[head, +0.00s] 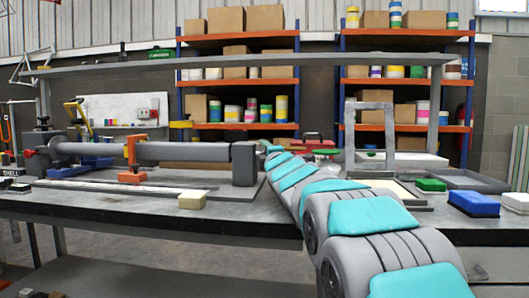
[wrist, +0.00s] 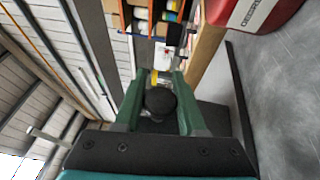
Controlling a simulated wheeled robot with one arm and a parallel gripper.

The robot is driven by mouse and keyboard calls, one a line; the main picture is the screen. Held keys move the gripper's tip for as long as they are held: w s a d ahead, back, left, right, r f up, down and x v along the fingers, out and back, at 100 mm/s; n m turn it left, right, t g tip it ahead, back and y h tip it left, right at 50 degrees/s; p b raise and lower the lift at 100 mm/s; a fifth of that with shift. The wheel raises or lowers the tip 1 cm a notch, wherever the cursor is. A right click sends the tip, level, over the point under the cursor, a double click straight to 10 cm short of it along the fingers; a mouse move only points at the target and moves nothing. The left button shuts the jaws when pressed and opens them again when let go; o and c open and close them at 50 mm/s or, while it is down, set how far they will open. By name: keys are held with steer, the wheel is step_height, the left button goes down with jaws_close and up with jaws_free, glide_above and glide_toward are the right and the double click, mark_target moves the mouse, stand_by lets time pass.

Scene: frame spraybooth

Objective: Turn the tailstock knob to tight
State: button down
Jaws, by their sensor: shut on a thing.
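The tailstock (head: 244,164) is a dark block at the right end of a long grey tube (head: 180,152) on the workbench. Its knob (wrist: 160,101) shows in the wrist view as a round dark knob between my green fingers. My gripper (wrist: 157,88) is shut on the knob, one finger on either side. In the head view my arm reaches to the right side of the tailstock. The knob is hidden or too small to make out there. I cannot read any tight or loose mark.
An orange clamp (head: 132,163) and a pale block (head: 193,199) are left of the tailstock. A red box (head: 312,144) stands behind my arm; it also shows in the wrist view (wrist: 256,12). Green (head: 431,185) and blue (head: 474,203) blocks lie at the right.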

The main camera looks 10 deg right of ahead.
steer(key=shift+r, duration=0.1)
steer(key=g+p, duration=0.1)
steer(key=p, duration=0.5)
steer(key=shift+f+m+g+p, duration=0.35)
steer(key=shift+m+g, duration=0.05)
steer(key=shift+h, duration=0.3)
steer(key=c, duration=0.5)
jaws_free()
